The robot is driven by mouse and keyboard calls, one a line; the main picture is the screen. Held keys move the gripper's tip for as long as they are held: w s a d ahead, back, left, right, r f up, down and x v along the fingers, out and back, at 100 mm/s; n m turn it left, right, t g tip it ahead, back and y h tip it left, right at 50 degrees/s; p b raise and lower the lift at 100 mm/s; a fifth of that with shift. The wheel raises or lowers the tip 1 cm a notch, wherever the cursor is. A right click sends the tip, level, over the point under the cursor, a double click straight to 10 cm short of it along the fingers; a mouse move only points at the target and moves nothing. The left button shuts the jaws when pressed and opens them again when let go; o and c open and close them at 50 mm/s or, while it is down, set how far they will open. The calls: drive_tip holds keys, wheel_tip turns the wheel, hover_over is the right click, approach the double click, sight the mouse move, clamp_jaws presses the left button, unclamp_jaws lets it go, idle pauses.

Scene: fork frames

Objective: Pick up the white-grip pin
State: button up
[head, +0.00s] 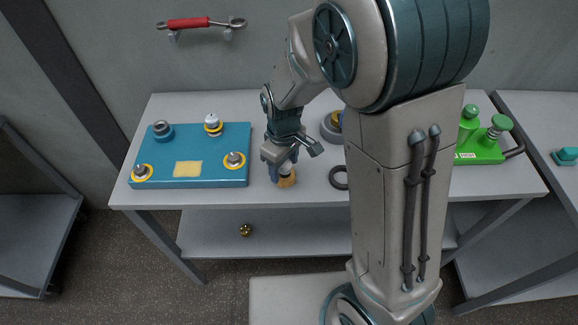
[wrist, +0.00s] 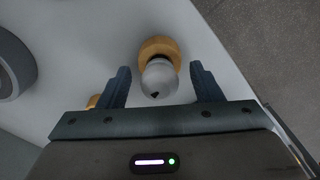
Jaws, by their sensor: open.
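A pin with a white rounded grip (wrist: 160,77) and a tan base (wrist: 157,47) stands between the fingers of my gripper (wrist: 159,72) in the wrist view. The fingers are open, one on each side, with visible gaps to the grip. In the head view my gripper (head: 284,172) points down over the pin's tan base (head: 287,182), near the table's front edge; the white grip is mostly hidden there by the fingers. Another white-topped piece (head: 212,120) stands in a yellow ring on the blue board (head: 200,180).
The blue board carries several knobs and a pale yellow patch. A black ring (head: 339,178) lies right of my gripper, with a grey round piece (head: 329,127) behind it. A green device (head: 484,150) stands at the right.

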drive_tip(key=c, duration=1.1)
drive_tip(key=shift+r, duration=0.1)
